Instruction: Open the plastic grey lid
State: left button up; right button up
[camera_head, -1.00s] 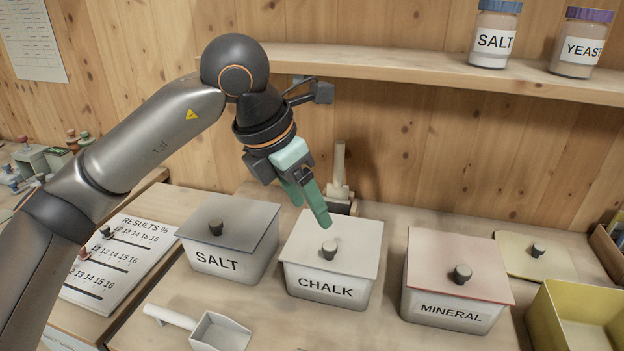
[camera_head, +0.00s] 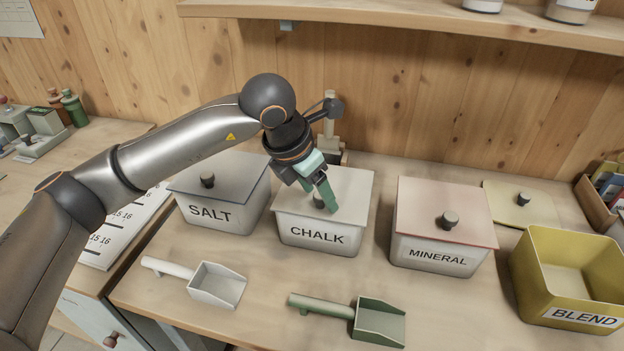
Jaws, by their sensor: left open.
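The SALT box (camera_head: 212,217) has a grey lid (camera_head: 232,178) with a dark round knob (camera_head: 207,180), lying shut on it. The CHALK box (camera_head: 318,236) to its right has a pale off-white lid (camera_head: 350,190), also shut. My left gripper (camera_head: 324,198) has green fingers and points down over the CHALK lid. Its open fingers are at the dark knob of that lid and partly hide it; I cannot tell whether they touch it. My right gripper is not in view.
The MINERAL box (camera_head: 440,255) with a pinkish lid stands to the right. An open yellow BLEND bin (camera_head: 565,280) is at the far right, with a loose yellow lid (camera_head: 520,204) behind it. A white scoop (camera_head: 215,284) and a green scoop (camera_head: 378,322) lie in front. A shelf (camera_head: 430,22) runs above.

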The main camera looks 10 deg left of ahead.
pick_arm(q)
grip_shut()
dwell(0.7)
